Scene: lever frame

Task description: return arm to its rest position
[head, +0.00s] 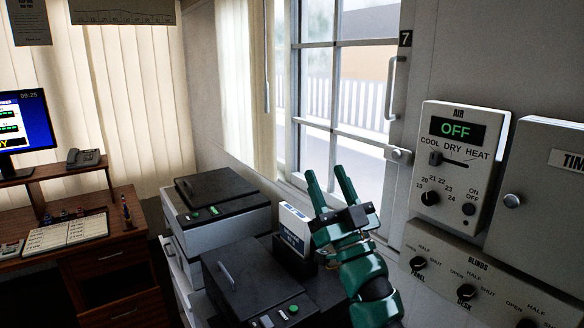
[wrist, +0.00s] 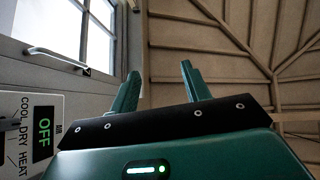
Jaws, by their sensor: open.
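My gripper (head: 329,188) is green and raised in front of the window, above the dark machines in the head view. Its two fingers are apart and point upward, with nothing between them. In the wrist view my gripper (wrist: 159,85) also shows two spread, empty fingers, with the ceiling (wrist: 225,45) behind them. My green arm (head: 368,275) reaches up from the bottom of the head view. My gripper is left of the air control panel (head: 459,160) and appears apart from it.
A window handle (head: 393,88) and a latch (head: 398,154) are on the frame right of my gripper. The blinds panel (head: 480,280) and a grey cabinet (head: 540,210) are at the right. Dark-topped machines (head: 215,188) stand left, beside a wooden desk (head: 105,258). A white-blue box (head: 294,228) stands close by.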

